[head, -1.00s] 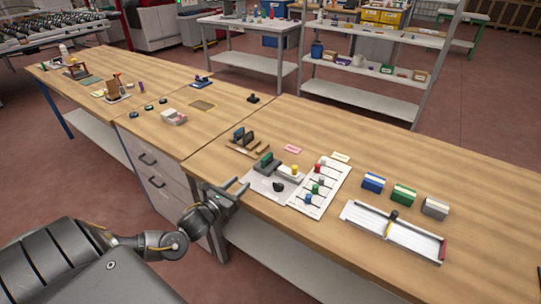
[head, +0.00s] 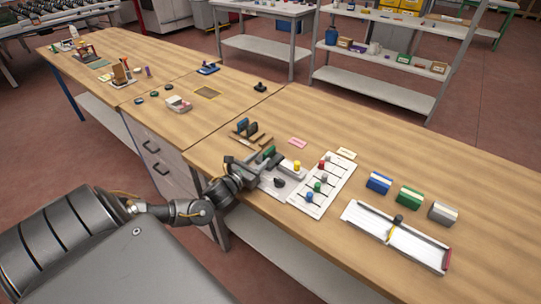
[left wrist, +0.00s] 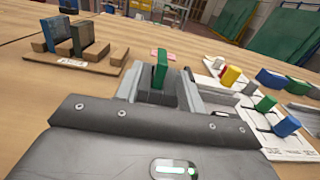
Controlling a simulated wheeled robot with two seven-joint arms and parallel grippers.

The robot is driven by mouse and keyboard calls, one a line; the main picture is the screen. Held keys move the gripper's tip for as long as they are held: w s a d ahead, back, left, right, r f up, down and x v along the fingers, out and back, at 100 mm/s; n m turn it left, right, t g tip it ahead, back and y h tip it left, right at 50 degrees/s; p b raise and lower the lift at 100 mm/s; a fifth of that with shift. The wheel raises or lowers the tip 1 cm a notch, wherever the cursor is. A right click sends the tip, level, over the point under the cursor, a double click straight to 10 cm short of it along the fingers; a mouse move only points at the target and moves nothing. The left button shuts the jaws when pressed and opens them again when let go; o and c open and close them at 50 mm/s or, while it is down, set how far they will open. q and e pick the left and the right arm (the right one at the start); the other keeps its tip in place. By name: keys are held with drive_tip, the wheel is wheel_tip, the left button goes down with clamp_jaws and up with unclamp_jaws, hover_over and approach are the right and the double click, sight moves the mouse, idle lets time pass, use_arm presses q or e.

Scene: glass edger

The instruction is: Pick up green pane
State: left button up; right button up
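My left gripper (head: 258,164) is low over the table, reaching in from the front edge. In the left wrist view its fingers (left wrist: 161,88) look apart, one on each side of the pane's line. My right gripper is not in view.
A wooden rack (head: 238,138) with dark panes stands just behind and left. A white board (head: 312,203) with coloured knobs lies close on the right. Blue (head: 379,183), green (head: 409,197) and grey (head: 443,212) blocks stand farther right. The table's back right is clear.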

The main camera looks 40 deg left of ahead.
sight(264, 156)
use_arm(q)
drive_tip(key=shift+w+p, duration=0.4)
drive_tip(key=shift+w, duration=2.35)
clamp_jaws()
